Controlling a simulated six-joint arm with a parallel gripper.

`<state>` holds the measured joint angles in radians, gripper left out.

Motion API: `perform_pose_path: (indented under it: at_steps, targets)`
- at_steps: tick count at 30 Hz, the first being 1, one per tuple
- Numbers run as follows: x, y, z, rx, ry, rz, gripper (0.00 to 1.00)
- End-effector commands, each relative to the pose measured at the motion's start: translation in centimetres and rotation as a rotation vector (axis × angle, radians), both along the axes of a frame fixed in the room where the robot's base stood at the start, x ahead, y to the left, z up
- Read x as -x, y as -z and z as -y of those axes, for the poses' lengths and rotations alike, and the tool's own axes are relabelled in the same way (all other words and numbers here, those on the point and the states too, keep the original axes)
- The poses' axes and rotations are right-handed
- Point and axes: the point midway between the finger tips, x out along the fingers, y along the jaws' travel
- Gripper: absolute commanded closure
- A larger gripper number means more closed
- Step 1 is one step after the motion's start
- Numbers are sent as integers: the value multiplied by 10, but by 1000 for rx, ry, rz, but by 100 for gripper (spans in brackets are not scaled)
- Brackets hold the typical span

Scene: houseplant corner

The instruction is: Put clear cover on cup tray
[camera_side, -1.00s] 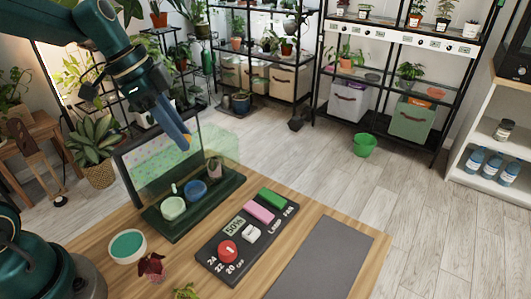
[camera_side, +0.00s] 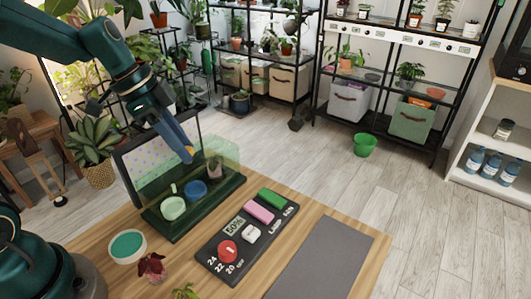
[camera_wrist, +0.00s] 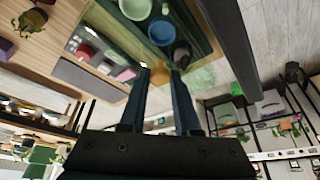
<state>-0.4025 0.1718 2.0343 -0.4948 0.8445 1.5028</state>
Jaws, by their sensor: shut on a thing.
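The clear cover (camera_side: 222,152) is a see-through, green-tinted box with an orange knob on top (camera_wrist: 158,76). My gripper (camera_side: 188,152) is shut on this knob, and the two fingers (camera_wrist: 160,72) point down at it in the wrist view. The cover is over the dark green cup tray (camera_side: 178,235); I cannot tell whether its lower edge touches the tray. On the tray are a pale green cup (camera_side: 173,208), a blue cup (camera_side: 196,190) and a greyish pot with a plant (camera_side: 214,168), seen partly through the cover.
A dark-framed dotted panel (camera_side: 150,165) stands behind the tray. A black control board (camera_side: 228,268) with coloured buttons lies in front of it on the wooden table. A round white dish with green inside (camera_side: 127,246) and small plants (camera_side: 152,266) are at left. A grey mat (camera_side: 320,262) lies right.

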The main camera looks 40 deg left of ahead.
Motion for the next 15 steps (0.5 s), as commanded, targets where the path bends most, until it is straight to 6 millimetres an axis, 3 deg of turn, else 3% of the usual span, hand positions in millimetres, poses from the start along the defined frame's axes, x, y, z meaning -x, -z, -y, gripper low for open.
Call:
perform_pose_path:
  at_steps: [14,15]
  targets:
    - [0,2,0,1,0,1,100]
    - [0,2,0,1,0,1,62]
